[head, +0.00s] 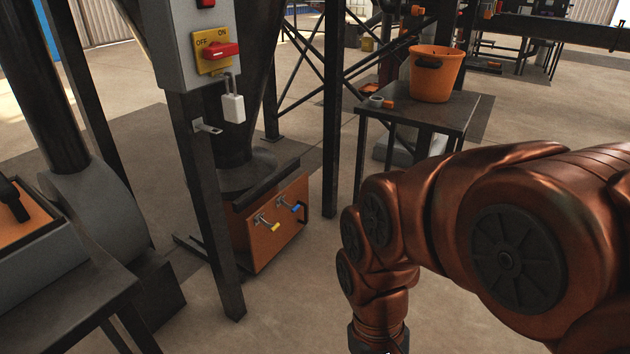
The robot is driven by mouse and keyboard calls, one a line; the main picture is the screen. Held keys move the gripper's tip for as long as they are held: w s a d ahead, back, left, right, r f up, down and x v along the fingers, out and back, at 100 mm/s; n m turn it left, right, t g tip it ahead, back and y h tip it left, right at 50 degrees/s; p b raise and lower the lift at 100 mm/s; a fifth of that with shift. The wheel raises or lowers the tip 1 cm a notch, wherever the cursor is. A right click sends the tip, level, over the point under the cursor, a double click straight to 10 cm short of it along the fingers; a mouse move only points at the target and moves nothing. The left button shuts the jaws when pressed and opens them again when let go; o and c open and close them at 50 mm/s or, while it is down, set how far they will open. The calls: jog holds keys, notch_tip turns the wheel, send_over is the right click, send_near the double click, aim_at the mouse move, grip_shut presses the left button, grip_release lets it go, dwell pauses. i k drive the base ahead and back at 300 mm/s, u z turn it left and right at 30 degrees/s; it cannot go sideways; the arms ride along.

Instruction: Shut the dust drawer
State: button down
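An orange box front (272,232), which looks like the dust drawer, sits low under the dark hopper column (240,160). It carries a lever with a yellow tip (270,225), a lever with a blue tip (291,207) and a dark handle at its right edge. A dark post hides part of its left side. I cannot tell how far the drawer stands out. My copper-coloured arm comes in from the right and bends down to the right of the drawer, apart from it. My gripper is below the picture's bottom edge.
A dark post (207,205) stands in front of the drawer's left side, under a grey switch box (180,50) with a hanging padlock (232,105). A table (455,112) with an orange bucket (435,75) stands behind right. Floor in front of the drawer is clear.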

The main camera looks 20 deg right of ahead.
aim_at(254, 246)
jog(key=u, duration=0.05)
jog(key=i, duration=1.65)
jog(key=u, duration=0.2)
